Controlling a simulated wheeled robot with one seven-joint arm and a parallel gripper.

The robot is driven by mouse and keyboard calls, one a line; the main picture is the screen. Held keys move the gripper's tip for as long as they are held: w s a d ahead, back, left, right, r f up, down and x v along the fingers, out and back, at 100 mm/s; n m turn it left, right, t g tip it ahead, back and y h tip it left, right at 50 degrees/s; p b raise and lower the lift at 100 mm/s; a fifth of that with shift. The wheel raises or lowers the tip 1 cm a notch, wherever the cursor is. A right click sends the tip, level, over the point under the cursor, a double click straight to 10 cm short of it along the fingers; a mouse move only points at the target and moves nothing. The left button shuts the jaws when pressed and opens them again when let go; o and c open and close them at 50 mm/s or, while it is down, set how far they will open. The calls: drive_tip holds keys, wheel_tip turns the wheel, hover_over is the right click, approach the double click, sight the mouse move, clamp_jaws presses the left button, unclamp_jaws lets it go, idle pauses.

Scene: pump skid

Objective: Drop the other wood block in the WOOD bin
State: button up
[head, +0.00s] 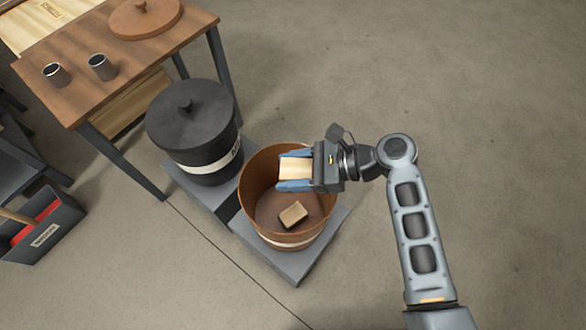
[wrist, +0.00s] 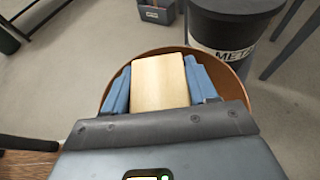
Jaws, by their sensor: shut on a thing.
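A light wood block (head: 294,168) is held between the blue fingers of my gripper (head: 293,170), which is shut on it. My gripper is over the opening of the round brown bin (head: 256,176), at its far right part. The held block also shows in the wrist view (wrist: 159,82), with a blue finger on each side. Another wood block (head: 293,214) lies on the floor of the brown bin. The brown bin has a pale label band low on its front, and its wording cannot be read. Its rim also shows in the wrist view (wrist: 113,82).
A dark lidded bin (head: 190,125) stands next to the brown bin; its partly visible label reads "MET" in the wrist view (wrist: 222,54). Both stand on grey bases. A wooden table (head: 128,72) with two cups and a round brown lid (head: 145,18) is at upper left. Floor at right is clear.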

wheel_tip(320, 180, down, 6)
drive_tip(key=b, duration=0.7)
drive_tip(key=shift+r, duration=0.2)
drive_tip(key=o, duration=1.2)
drive_tip(key=shift+c, duration=0.2)
drive_tip(key=p+v, duration=0.1)
drive_tip(key=v, duration=0.6)
drive_tip(key=shift+d+r+p, duration=0.2)
drive_tip(key=shift+d+p, duration=0.15)
drive_tip(key=shift+p, duration=0.05)
